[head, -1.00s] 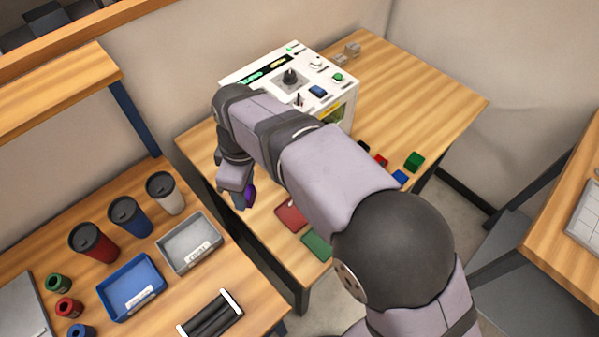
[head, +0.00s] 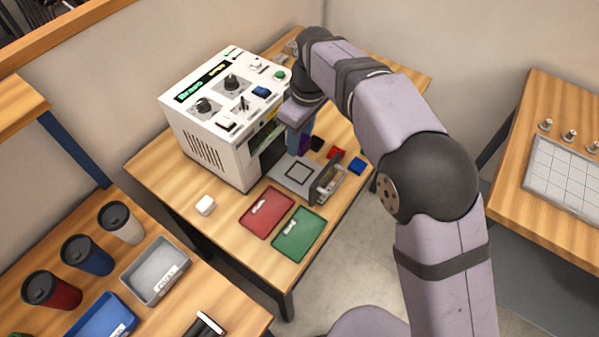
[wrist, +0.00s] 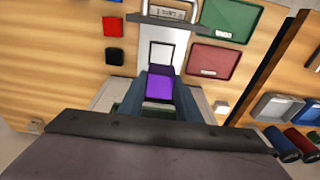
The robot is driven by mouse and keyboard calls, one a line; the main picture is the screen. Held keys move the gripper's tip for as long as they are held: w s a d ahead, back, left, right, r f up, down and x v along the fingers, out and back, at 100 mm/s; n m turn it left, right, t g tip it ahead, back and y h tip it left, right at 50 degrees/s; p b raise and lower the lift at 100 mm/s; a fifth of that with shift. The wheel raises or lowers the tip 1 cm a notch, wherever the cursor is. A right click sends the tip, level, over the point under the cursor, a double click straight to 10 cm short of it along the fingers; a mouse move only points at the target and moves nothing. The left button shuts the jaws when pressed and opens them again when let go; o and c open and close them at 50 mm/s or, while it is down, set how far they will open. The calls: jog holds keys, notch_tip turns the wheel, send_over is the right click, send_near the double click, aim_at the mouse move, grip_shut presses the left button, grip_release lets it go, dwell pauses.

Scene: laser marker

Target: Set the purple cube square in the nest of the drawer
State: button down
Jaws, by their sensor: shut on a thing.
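My gripper (head: 299,140) is shut on the purple cube (head: 305,144) near the front of the white laser marker. The cube also shows between the two fingers in the wrist view (wrist: 159,89). The grey drawer (head: 281,182) sticks out from the marker's front. Its nest, a dark square outline around a pale middle (head: 298,172), is empty. In the wrist view the nest (wrist: 161,54) lies just beyond the cube in the picture. The cube appears to be above the drawer's marker-side part; I cannot tell its exact height.
The white laser marker (head: 210,150) stands close beside my gripper. Black (head: 317,143), red (head: 336,153) and blue (head: 357,166) cubes lie past the drawer. A red tray (head: 267,212), a green tray (head: 299,234) and a white block (head: 205,205) lie in front.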

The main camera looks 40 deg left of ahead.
aim_at(298, 172)
jog(key=shift+f+p, duration=0.9)
jog(key=shift+f, duration=4.1)
jog(key=shift+f, duration=0.25)
